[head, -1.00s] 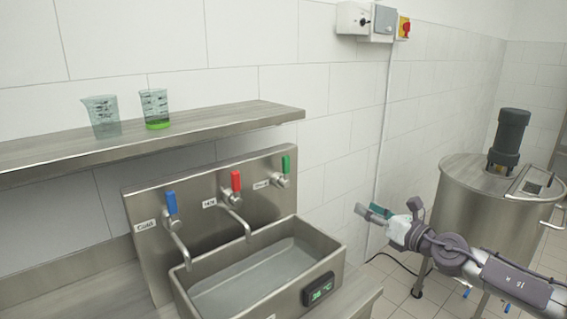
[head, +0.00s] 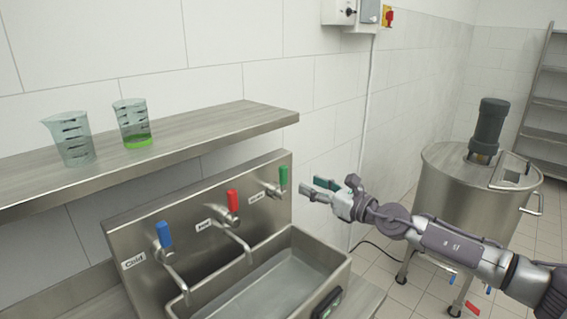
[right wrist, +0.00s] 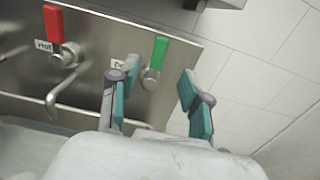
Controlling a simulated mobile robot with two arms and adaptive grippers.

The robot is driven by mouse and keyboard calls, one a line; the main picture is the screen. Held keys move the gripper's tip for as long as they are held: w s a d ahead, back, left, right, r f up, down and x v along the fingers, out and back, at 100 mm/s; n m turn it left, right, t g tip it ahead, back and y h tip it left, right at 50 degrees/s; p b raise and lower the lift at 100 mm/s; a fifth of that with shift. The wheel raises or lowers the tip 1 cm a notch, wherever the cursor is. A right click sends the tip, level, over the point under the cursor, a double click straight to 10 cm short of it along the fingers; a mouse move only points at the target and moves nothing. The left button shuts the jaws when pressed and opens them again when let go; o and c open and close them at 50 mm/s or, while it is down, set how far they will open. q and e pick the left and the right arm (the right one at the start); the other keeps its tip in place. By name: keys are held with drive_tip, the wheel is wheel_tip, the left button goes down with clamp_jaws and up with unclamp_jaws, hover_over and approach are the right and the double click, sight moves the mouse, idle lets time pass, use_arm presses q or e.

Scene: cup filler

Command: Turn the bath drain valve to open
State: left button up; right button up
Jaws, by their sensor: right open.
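The drain valve has a green lever (head: 283,176) pointing up, at the right end of the steel back panel above the bath (head: 334,262). Its label beside it is too small to read. My right gripper (head: 314,190) is open and empty, just to the right of the green lever and apart from it. In the right wrist view the green lever (right wrist: 159,52) stands upright beyond the two open fingers, between their tips. My left gripper is not in view.
A red lever (head: 233,200) marked Hot and a blue lever (head: 164,235) marked Cold are left of the green one. A steel shelf (head: 215,129) overhangs the panel, holding an empty beaker (head: 70,139) and a beaker with green liquid (head: 132,123). A steel tank (head: 455,185) stands right.

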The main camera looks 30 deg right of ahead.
sight(286, 175)
drive_tip(key=p+x, duration=0.2)
drive_tip(key=x, duration=0.7)
drive_tip(key=shift+w+a+f, duration=0.1)
drive_tip(key=shift+w+a, duration=0.05)
drive_tip(key=shift+w, duration=0.2)
drive_tip(key=shift+w+a, duration=0.15)
drive_tip(key=shift+w, duration=0.3)
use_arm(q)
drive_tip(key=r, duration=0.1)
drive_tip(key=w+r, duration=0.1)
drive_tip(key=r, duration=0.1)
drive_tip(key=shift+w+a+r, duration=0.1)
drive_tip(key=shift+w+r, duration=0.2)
use_arm(e)
clamp_jaws()
